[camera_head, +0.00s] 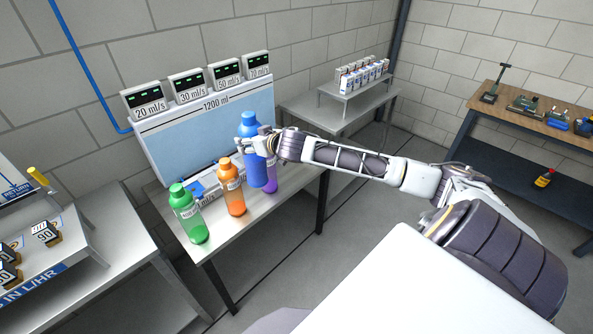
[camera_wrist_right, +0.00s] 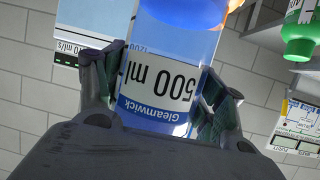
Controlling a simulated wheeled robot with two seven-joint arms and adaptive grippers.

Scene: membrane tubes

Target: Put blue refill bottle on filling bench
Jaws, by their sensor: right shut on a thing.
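The blue refill bottle (camera_head: 254,172) is upright in my right gripper (camera_head: 262,146), over the steel filling bench (camera_head: 262,207). In the right wrist view the bottle (camera_wrist_right: 175,75) appears upside down, its "500 ml" Gleamwick label facing the camera, with the two fingers (camera_wrist_right: 155,95) shut on its sides. The head view does not show clearly whether its base touches the bench. A green bottle (camera_head: 188,216) and an orange bottle (camera_head: 231,189) stand on the bench to the left. A purple bottle (camera_head: 271,178) is close at the right, partly hidden. My left gripper is out of view.
A 1200 ml tank (camera_head: 205,128) with several flow-rate displays (camera_head: 188,85) stands along the bench's back. A side table (camera_head: 312,110) bears a small rack of boxes (camera_head: 362,76). A wooden-topped workbench (camera_head: 530,118) is at the far right. The bench's front right is bare.

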